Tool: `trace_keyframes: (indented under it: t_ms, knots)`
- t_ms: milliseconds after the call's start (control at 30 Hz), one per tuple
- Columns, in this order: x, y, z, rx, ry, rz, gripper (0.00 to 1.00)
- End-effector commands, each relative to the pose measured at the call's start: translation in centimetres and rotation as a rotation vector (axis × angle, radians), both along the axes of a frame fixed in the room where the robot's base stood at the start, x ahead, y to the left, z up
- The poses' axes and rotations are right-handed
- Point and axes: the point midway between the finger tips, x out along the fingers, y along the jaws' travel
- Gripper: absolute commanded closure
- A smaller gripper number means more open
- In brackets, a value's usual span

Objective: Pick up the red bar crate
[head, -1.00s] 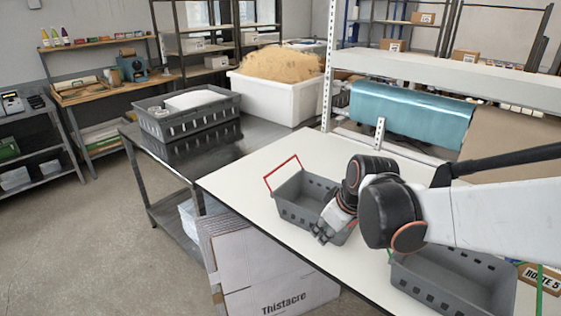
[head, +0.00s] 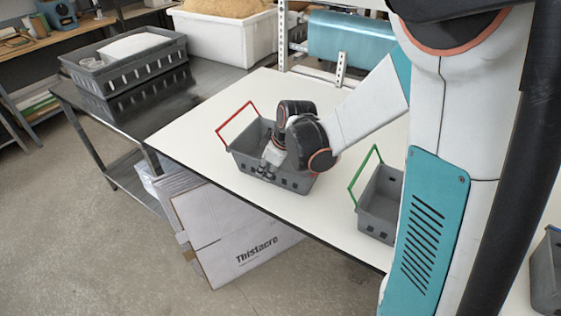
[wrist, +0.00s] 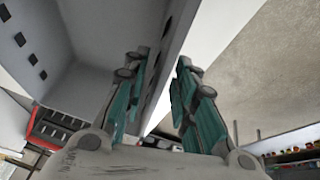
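The red bar crate (head: 298,183) is a grey slotted crate with a raised red bar at its far left side, standing on the white table. My gripper (head: 267,172) reaches down at its near long wall, left of that wall's middle. In the wrist view, the fingers (wrist: 160,100) are apart with a gap between them. One finger overlaps the crate's grey wall (wrist: 110,30), and the other shows against the floor. I cannot tell whether they touch the wall. My wrist hides part of the crate's inside.
A similar grey crate with a green bar (head: 378,215) stands to the right on the white table (head: 215,165). Stacked grey crates (head: 115,75) and a white bin (head: 222,40) are on a dark table at the back left. A cardboard box (head: 225,245) is below the table edge.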

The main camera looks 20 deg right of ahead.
Motion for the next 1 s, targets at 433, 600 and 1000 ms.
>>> trace_keyframes:
  t_ms: [433,600,1000]
  knots:
    - [2.2,0.6,-4.2,0.0,0.0,0.001,0.74]
    - [2.5,0.7,-4.9,0.0,0.0,0.0,0.74]
    - [2.5,0.7,-4.9,0.0,0.0,0.0,1.0]
